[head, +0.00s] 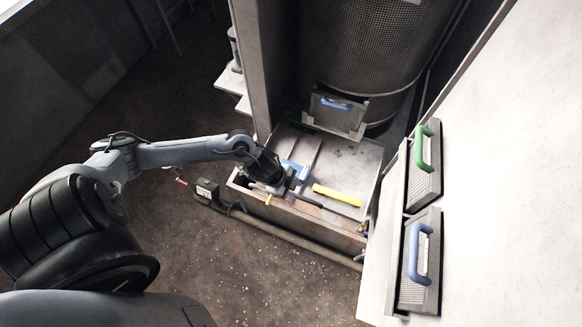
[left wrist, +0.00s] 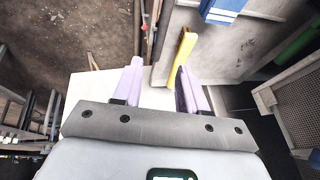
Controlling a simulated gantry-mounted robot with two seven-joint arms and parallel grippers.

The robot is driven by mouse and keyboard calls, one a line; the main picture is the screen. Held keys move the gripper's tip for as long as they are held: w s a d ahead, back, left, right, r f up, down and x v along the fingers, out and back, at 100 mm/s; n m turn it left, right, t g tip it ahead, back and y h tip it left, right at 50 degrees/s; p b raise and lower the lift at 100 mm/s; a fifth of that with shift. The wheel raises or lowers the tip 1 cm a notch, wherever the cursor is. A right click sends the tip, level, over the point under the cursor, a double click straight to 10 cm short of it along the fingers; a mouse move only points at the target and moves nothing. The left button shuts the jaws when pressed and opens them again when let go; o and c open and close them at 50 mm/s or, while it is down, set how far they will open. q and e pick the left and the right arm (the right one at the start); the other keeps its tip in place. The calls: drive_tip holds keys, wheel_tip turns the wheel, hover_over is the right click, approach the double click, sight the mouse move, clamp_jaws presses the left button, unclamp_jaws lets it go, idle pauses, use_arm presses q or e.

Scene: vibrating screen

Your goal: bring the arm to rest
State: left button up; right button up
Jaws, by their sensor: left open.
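My left arm reaches in from the left in the head view. Its gripper (head: 284,186) hangs over the near left part of the grey tray box (head: 347,160). In the left wrist view the two pale purple fingers (left wrist: 158,82) stand apart, with nothing held between them. A yellow bar (head: 337,195) lies in the box to the right of the gripper, and it also shows in the left wrist view (left wrist: 184,50) beyond the fingers. A blue piece (head: 296,168) is close by the gripper; contact cannot be told. My right gripper is not in view.
A mesh drum (head: 360,50) rises behind the box, with a blue-handled panel (head: 338,113) below it. Green-handled (head: 432,180) and blue-handled (head: 430,285) screens stand at the right beside a pale surface (head: 510,180). A pipe (head: 295,239) runs along the box's front. Open floor lies at left.

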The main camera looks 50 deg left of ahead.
use_arm(q)
drive_tip(key=shift+s+a+r, duration=0.15)
drive_tip(key=shift+s+r, duration=0.1)
drive_tip(key=shift+r, duration=0.3)
drive_tip(key=shift+s+f, duration=0.1)
